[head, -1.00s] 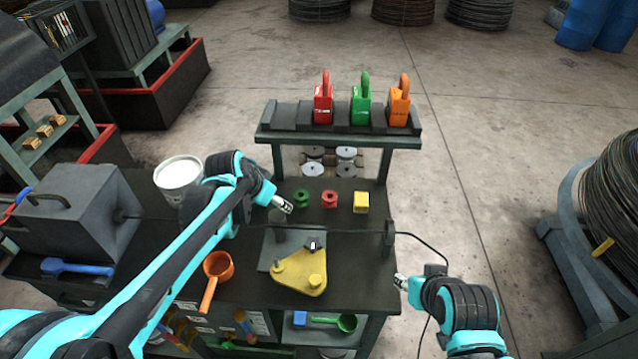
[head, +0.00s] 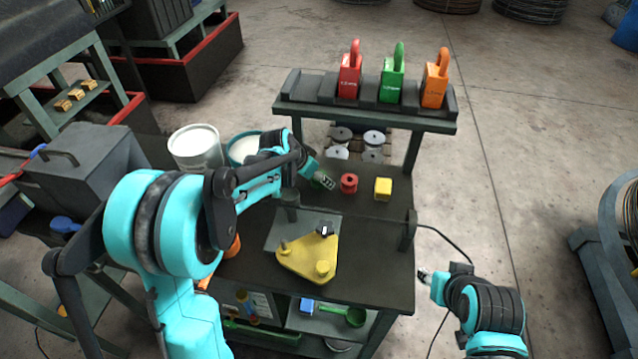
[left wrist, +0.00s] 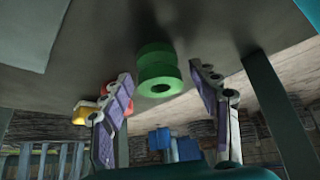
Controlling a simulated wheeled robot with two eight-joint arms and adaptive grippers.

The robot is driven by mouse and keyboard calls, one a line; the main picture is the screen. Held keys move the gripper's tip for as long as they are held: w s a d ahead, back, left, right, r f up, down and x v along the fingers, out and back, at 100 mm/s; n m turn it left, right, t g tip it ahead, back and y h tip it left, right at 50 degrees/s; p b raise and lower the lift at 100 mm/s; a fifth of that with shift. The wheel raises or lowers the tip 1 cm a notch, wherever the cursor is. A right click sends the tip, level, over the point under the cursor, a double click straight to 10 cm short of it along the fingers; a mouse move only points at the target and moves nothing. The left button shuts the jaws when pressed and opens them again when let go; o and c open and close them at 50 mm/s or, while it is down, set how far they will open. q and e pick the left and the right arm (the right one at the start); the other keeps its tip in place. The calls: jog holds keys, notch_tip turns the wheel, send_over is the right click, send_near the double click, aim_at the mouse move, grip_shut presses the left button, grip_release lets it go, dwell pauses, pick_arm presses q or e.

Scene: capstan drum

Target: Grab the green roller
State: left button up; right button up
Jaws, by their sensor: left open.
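The green roller (left wrist: 158,72) shows in the left wrist view, a spool shape with a hole in its end, standing on the dark table top. My left gripper (left wrist: 162,98) is open, with one finger on each side of the roller in that view; I see no contact. In the head view the left gripper (head: 322,181) is at the roller's spot and hides most of it, left of the red roller (head: 349,183). My right gripper (head: 424,277) is beyond the table's right edge, small in the picture; its jaw state is unclear.
A yellow block (head: 383,189) stands right of the red roller. A yellow plate with pegs (head: 308,259) lies in front. Behind, a raised shelf (head: 365,113) carries red, green and orange padlock-shaped weights. A white can (head: 196,148) stands at the left.

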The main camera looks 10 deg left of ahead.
pick_arm(q)
jog(key=shift+w+f, duration=0.1)
jog(key=shift+f, duration=0.05)
jog(key=c, duration=1.3)
